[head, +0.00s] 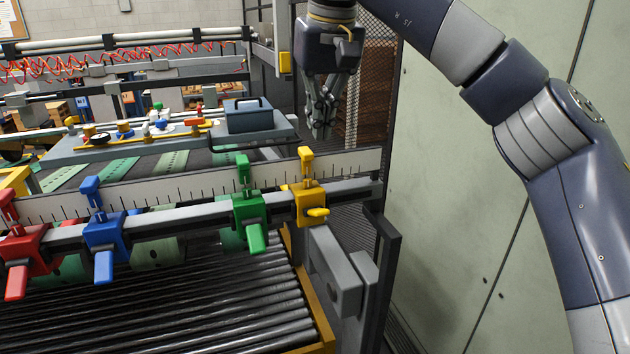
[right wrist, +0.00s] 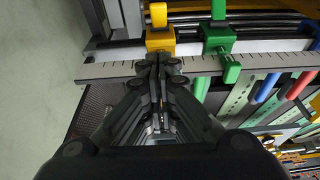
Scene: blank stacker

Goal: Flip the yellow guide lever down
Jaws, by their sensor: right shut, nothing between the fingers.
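The yellow guide (head: 309,204) is the rightmost block on the grey rail. Its upper yellow tab (head: 306,160) stands upright above the scale bar. My right gripper (head: 321,130) is shut and empty, pointing down behind the rail, above and beyond the yellow guide. In the right wrist view, the fingers (right wrist: 158,62) appear just below the yellow guide (right wrist: 160,38) in the picture. My left gripper is not in view.
A green guide (head: 249,209) sits close on the left of the yellow one. Blue (head: 105,232) and red (head: 25,247) guides are further left. A white scale bar (head: 190,187) runs behind them. Rollers (head: 200,300) lie in front, and a pale green wall (head: 470,220) stands at right.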

